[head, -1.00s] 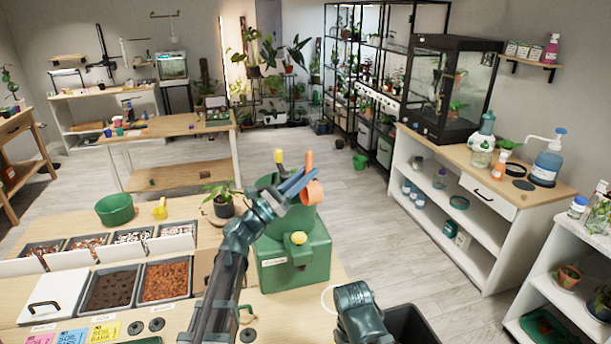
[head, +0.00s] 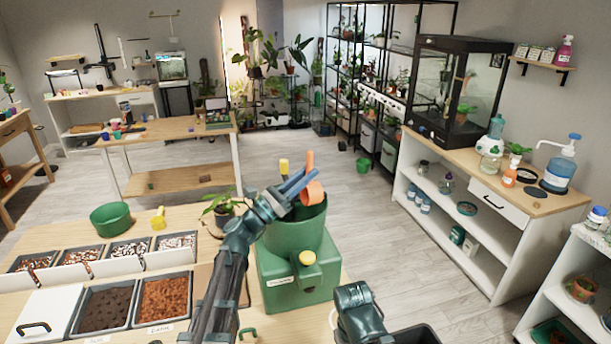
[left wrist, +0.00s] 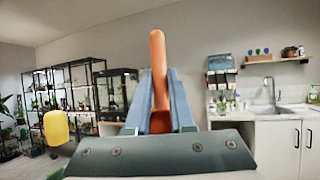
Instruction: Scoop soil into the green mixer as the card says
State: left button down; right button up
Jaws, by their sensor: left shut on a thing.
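The green mixer (head: 300,272) stands at the right end of the near table, with a yellow knob on its front and an open drum on top. My left gripper (head: 297,185) is shut on an orange scoop (head: 314,194), whose cup is at the drum's mouth. Whether the cup holds soil is hidden. In the left wrist view, the scoop's orange handle (left wrist: 158,70) stands upright between the fingers. Bins of dark soil (head: 103,307) and orange-brown bark (head: 165,299) lie to the left. No card is readable.
A lidded white bin (head: 45,312) and a row of smaller bins are at left. A green bowl (head: 111,218), a yellow scoop-like cup (head: 158,218) and a potted plant (head: 222,207) stand behind. A white shelf unit (head: 470,220) is at right, across open floor.

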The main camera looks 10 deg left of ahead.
pick_arm(q)
jog(key=shift+w+d+r+p, duration=0.1)
jog(key=shift+d+r+p, duration=0.1)
jog(key=shift+p, duration=0.35)
jog(key=w+d+f+g+y+p, duration=0.2)
jog(key=g+y+p, duration=0.3)
jog(key=p, duration=0.7)
jog(key=w+d+f+m+g+y+p, duration=0.1)
jog(key=d+g+y+p, duration=0.3)
jog(key=y+p, duration=0.4)
jog(key=w+f+g+p, duration=0.1)
jog(key=p, duration=0.3)
jog(key=shift+d+f+m+y, duration=0.2)
jog(key=shift+d+m+y, duration=0.1)
jog(key=shift+d+y, duration=0.1)
pick_arm(e)
notch_tip(320, 180, up, 25)
jog(key=shift+s+d, duration=0.1)
